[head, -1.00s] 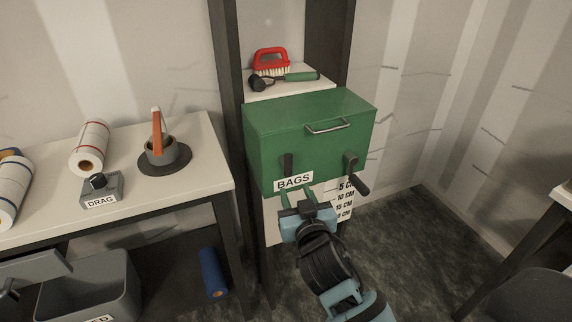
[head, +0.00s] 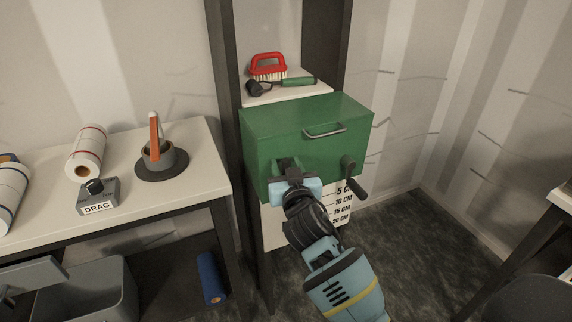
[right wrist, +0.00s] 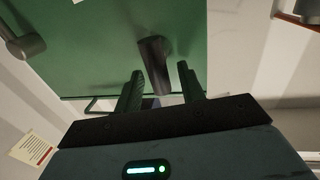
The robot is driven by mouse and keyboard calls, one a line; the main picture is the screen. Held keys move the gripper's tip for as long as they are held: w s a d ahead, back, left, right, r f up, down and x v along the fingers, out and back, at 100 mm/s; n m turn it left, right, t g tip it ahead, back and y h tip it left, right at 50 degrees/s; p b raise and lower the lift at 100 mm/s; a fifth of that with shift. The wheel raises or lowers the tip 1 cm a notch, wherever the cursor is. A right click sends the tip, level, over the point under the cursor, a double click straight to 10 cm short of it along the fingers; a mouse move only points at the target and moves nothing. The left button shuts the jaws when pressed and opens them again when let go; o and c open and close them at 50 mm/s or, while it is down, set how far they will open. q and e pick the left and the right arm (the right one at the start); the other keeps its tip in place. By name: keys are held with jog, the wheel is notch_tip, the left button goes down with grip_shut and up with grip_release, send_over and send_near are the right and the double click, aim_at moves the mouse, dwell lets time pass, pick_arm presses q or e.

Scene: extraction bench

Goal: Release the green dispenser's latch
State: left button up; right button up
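The green dispenser (head: 310,115) is a box with a metal handle on its lid, mounted in a dark frame. Its dark latch (right wrist: 153,62) sticks out from the front face. In the right wrist view, my right gripper (right wrist: 160,72) is open, with one green finger on each side of the latch's end; I cannot tell whether either touches it. In the head view, the right gripper (head: 288,168) is against the lower left of the dispenser's front and hides most of the latch and the BAGS label. My left gripper is not in view.
A dark crank (head: 354,178) juts from the front's right side, close to my right gripper. A shelf above holds a red brush (head: 268,67). A table (head: 205,150) on the left carries rolls, a DRAG block (head: 98,197) and a cone-like holder (head: 160,158).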

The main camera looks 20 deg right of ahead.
jog(key=shift+w+d, duration=0.1)
jog(key=shift+w, duration=0.3)
grip_shut()
